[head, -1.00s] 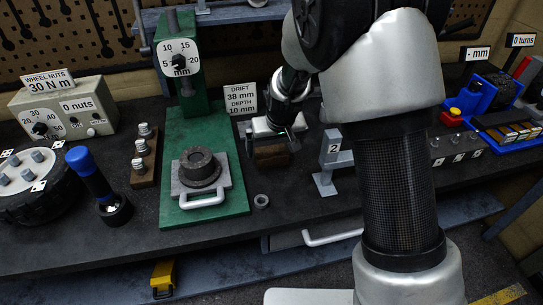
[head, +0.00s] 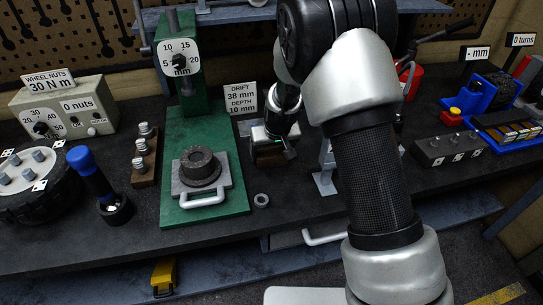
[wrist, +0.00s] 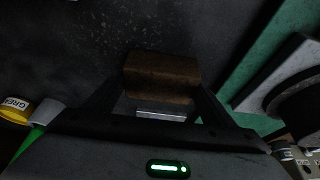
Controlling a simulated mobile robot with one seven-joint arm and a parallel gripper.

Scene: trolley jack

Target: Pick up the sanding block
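The sanding block, a brown block (wrist: 160,75), lies on the dark bench top. In the head view it (head: 270,157) shows just below my gripper (head: 274,138), right of the green press. In the wrist view my gripper (wrist: 162,95) has its two dark fingers apart, one at each side of the block's near part. I cannot tell whether the fingers touch it. A pale metallic strip shows between the fingers at the block's near edge.
The green press (head: 205,140) stands close at left, with a small ring (head: 261,200) beside it. A grey stand (head: 325,180) is close at right, partly behind my arm. The DRIFT/DEPTH sign (head: 241,98) is behind. A yellow-lidded GREASE tin (wrist: 15,110) shows in the wrist view.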

